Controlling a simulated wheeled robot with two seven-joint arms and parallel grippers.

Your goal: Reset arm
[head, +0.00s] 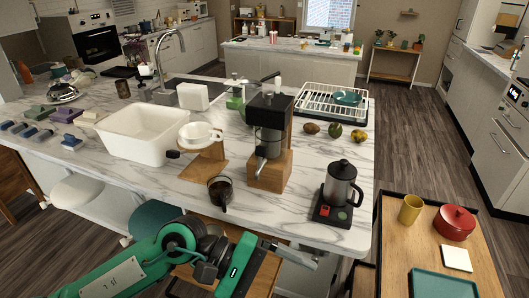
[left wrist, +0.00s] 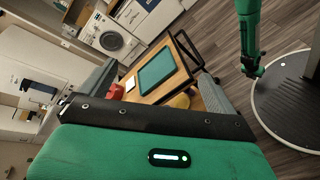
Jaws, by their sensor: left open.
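My left arm, green and black, comes in from the bottom left of the head view. My left gripper (head: 303,256) is at its end, low in front of the counter's near edge. Its jaws are open and nothing shows between them. A glass cup with dark contents (head: 221,190) stands on the counter beyond the arm. A green arm part of mine hangs at the right there. My right gripper cannot be made out in either view.
The marble counter (head: 330,225) carries a coffee grinder (head: 270,145), dripper stand (head: 205,165), kettle on a scale (head: 340,185), white basin (head: 140,135) and dish rack (head: 330,105). A wooden cart (head: 400,240) at right holds a red pot (head: 455,222), yellow cup (head: 411,208) and teal tray (head: 440,285).

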